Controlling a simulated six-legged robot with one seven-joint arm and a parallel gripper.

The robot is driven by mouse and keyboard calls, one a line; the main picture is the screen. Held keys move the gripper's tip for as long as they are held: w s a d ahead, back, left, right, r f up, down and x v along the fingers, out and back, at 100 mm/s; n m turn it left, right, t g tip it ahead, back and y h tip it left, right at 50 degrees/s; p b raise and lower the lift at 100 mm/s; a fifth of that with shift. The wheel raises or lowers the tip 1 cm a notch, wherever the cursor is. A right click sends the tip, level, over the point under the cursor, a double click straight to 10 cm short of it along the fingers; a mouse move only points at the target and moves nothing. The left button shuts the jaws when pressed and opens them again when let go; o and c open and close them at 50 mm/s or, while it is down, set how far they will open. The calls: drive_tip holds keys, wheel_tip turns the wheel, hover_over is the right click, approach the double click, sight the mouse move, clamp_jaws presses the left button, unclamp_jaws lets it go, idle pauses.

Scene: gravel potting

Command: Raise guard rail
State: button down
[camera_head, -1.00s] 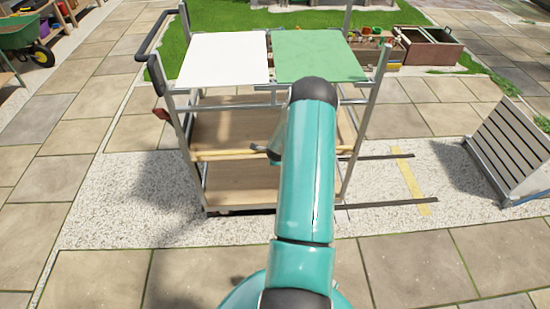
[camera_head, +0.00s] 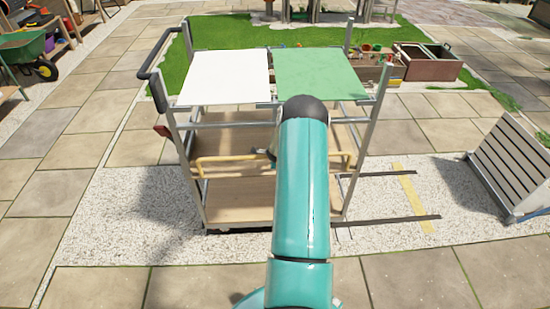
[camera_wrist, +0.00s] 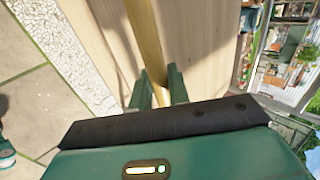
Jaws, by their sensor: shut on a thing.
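The guard rail (camera_head: 225,159) is a yellow bar with bent ends across the near side of the cart (camera_head: 184,137). It stands raised above the lower wooden shelf (camera_head: 238,203). My gripper (camera_wrist: 159,82) is shut on the rail; in the wrist view the yellow bar (camera_wrist: 147,38) runs down between its two green fingers. In the head view my teal arm hides most of the gripper and the middle of the rail.
The cart's top carries a white panel (camera_head: 225,77) and a green panel (camera_head: 318,74). A slatted panel (camera_head: 510,165) leans at the right. Dark rails and a yellow strip (camera_head: 412,198) lie on the gravel. Open paving is in front.

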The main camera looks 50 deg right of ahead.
drive_tip(key=shift+w+d+r, duration=0.1)
drive_tip(key=shift+d+r, duration=0.1)
drive_tip(key=c, duration=1.4)
unclamp_jaws()
drive_tip(key=shift+w+f, duration=0.1)
drive_tip(key=shift+f, duration=0.1)
drive_tip(key=shift+o, duration=0.2)
drive_tip(key=v, duration=1.4)
drive_tip(key=w+a+r+n+t+y, duration=0.1)
drive_tip(key=w+a+r+n+y, duration=0.15)
drive_tip(key=a+r+n, duration=0.7)
drive_tip(key=w+a+r+n+t+y, duration=0.1)
drive_tip(key=w+a+r+n, duration=0.3)
drive_tip(key=a+r, duration=1.05)
drive_tip(key=s+a+r+n+g+y, duration=0.1)
drive_tip(key=s+a+r+n, duration=0.2)
drive_tip(key=a, duration=0.4)
drive_tip(key=s+a+r+n+y, duration=0.1)
drive_tip(key=s+a+n, duration=0.3)
drive_tip(key=a, duration=0.4)
drive_tip(key=s+a+r+n, duration=0.3)
drive_tip(key=s+a+n, duration=0.4)
drive_tip(key=s, duration=0.7)
drive_tip(key=shift+a+r+g+y, duration=0.35)
drive_tip(key=shift+a+r+g, duration=0.05)
drive_tip(key=shift+a, duration=0.8)
